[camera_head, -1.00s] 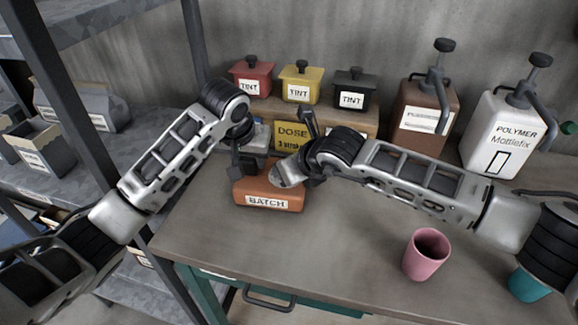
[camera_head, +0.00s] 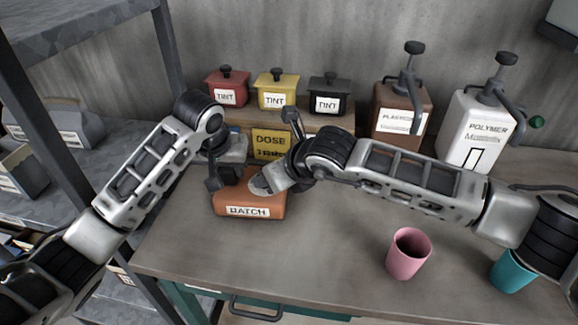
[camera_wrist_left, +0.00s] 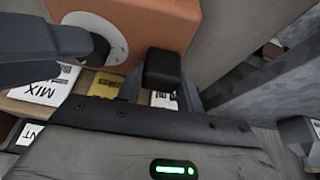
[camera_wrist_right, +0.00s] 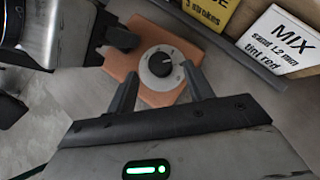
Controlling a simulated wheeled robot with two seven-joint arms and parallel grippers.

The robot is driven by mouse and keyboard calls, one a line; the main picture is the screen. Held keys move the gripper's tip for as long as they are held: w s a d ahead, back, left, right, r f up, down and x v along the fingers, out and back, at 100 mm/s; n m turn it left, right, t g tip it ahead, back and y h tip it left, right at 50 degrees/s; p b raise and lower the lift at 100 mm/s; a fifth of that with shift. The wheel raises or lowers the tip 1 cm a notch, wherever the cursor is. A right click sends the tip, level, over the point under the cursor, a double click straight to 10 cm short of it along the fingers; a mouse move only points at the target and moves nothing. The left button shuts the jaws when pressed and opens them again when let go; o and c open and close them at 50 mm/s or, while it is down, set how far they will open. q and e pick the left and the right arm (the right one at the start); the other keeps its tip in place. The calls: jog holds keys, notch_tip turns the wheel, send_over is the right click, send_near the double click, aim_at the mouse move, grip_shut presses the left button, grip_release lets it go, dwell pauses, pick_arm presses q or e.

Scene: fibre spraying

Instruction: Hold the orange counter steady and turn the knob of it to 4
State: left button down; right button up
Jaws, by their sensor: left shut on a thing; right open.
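The orange counter (camera_head: 260,203) labelled BATCH sits on the workbench, below the tint shelf. In the right wrist view its face (camera_wrist_right: 135,90) shows a pale round dial with a dark knob (camera_wrist_right: 161,65) in the middle; the numbers are too small to read. My left gripper (camera_head: 212,178) is shut on the counter at its left side. In the left wrist view the counter (camera_wrist_left: 165,20) fills the top, with a dark finger across part of the dial. My right gripper (camera_wrist_right: 162,92) is open, its fingers apart, near the knob. In the head view it (camera_head: 262,184) hides part of the counter's top.
Red (camera_head: 228,95), yellow (camera_head: 277,97) and black (camera_head: 329,103) tint pots stand on the shelf behind. Brown (camera_head: 400,115) and white (camera_head: 470,130) pump bottles stand to the right. A pink cup (camera_head: 408,254) and a teal cup (camera_head: 512,271) stand right of the free bench top.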

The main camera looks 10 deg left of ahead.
jog(key=v, duration=0.8)
jog(key=shift+s+d+r, duration=0.2)
jog(key=shift+d+r, duration=0.05)
pick_arm(q)
jog(key=c, duration=0.8)
grip_release()
jog(key=shift+c, duration=0.2)
jog(key=shift+r, duration=0.15)
